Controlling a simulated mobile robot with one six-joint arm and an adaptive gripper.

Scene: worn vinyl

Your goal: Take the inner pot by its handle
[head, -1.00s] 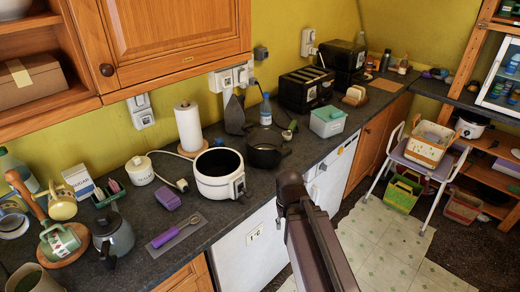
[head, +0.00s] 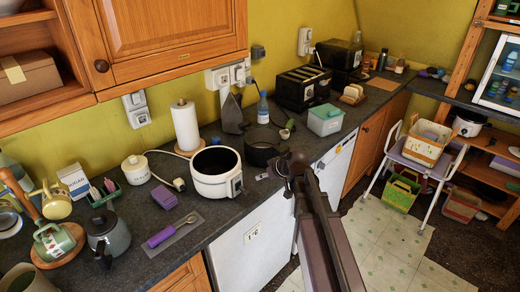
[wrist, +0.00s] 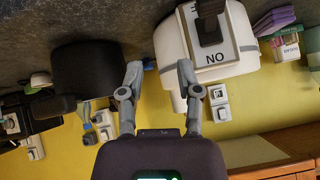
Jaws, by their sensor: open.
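The inner pot (head: 261,146) is a dark, open, round pot on the counter, right of the white cooker (head: 212,186). In the wrist view the dark pot (wrist: 88,72) is left of my fingers, and a dark part at its lower left may be its handle. My gripper (head: 286,164) is over the counter's front edge, just right of and in front of the pot, and partly hides its right side. In the wrist view my gripper (wrist: 160,70) is open with nothing between its fingers. The white cooker (wrist: 175,50) is on the right there.
A paper towel roll (head: 186,125) and a bottle (head: 263,108) stand behind. A black toaster (head: 303,88) and a pale green tub (head: 325,122) are to the right.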

